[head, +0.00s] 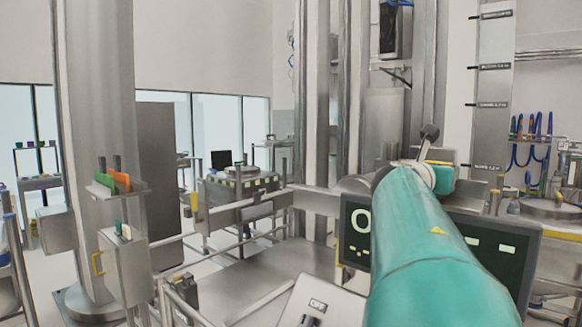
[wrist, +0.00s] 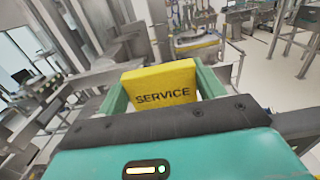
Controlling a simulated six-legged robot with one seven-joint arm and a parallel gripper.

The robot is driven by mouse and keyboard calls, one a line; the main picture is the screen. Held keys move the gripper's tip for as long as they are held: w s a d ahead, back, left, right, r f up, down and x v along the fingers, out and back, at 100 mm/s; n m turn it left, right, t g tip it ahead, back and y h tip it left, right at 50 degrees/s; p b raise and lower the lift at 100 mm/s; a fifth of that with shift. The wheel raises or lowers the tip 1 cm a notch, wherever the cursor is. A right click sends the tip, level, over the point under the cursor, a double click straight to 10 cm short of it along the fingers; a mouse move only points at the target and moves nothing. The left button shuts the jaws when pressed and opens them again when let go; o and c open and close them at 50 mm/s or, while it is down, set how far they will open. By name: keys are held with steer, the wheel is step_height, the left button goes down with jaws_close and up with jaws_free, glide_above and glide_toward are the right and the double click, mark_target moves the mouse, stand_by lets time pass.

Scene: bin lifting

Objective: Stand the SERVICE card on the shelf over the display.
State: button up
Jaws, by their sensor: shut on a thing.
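The yellow SERVICE card (wrist: 158,84) is in the wrist view, its black lettering readable and facing the camera. My gripper (wrist: 162,82) is shut on it, with one green finger at each side edge. In the head view my teal arm reaches toward the dark display (head: 357,247), which shows a pale O and light blocks. The arm covers the middle of the display. The end of my arm is above the display's top edge, and a thin yellow strip shows there. I cannot make out the shelf over the display clearly behind the arm.
A small rack (head: 103,190) with green and orange cards is on the pillar (head: 98,130) at left. A grey box (head: 125,265) with cards in its top stands below it. A metal rail (head: 230,208) runs across the middle. A sloped panel (head: 318,300) stands in front of the display.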

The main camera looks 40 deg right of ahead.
steer(key=shift+s+d, duration=0.1)
steer(key=shift+f, duration=0.2)
steer(key=o, duration=1)
steer(key=shift+r, duration=0.25)
